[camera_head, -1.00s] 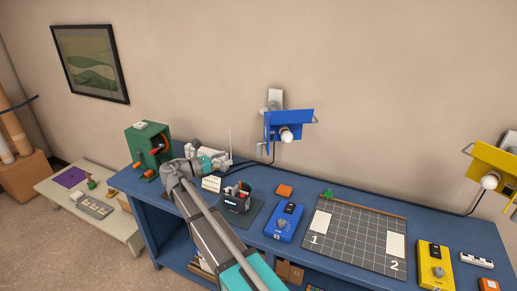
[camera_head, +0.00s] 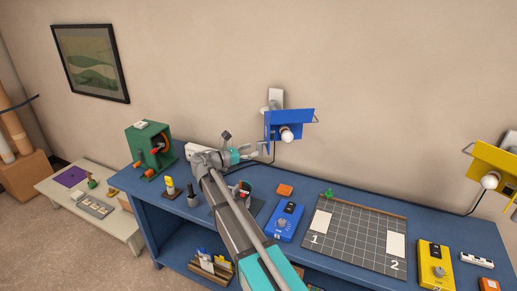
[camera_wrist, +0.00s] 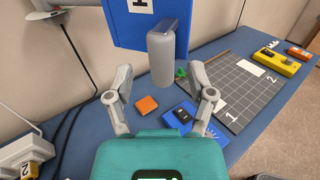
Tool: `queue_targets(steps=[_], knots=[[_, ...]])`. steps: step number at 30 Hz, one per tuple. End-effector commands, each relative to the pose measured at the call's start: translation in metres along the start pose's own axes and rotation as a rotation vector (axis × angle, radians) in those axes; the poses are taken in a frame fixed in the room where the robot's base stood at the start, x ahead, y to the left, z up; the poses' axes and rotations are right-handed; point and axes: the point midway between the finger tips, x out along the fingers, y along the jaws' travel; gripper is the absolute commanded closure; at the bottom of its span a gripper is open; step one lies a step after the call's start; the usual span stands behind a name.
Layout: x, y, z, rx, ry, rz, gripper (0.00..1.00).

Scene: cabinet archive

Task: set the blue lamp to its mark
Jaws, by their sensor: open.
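The blue lamp (camera_head: 290,120) is fixed to the wall above the bench, with a blue shade, a white bulb and a thin side handle. In the wrist view its blue shade (camera_wrist: 130,27) fills the upper middle, with a letter partly cut off by the frame. A grey rounded bar (camera_wrist: 165,58) stands before the shade, between and beyond my finger ends. My gripper (camera_head: 262,149) is open and empty, just below and left of the lamp. In the wrist view my gripper (camera_wrist: 160,82) has its fingers apart, not visibly touching anything. No lamp mark can be made out.
On the blue bench (camera_head: 345,190) stand a blue box (camera_head: 285,223), a gridded board (camera_head: 350,238) with white cards, an orange block (camera_head: 284,190) and a yellow box (camera_head: 434,262). A yellow lamp (camera_head: 492,165) hangs at right. A green machine (camera_head: 149,147) stands at left.

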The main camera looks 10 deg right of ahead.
Motion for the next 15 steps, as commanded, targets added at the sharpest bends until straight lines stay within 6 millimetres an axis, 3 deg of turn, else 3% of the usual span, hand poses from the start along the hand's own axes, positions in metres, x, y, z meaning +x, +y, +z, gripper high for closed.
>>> queue_targets(steps=[6, 15], knots=[[0.027, 0.000, 0.000, 0.000, 0.000, -0.002, 0.30], [0.038, 0.000, 0.000, 0.000, 0.000, -0.001, 0.30]])
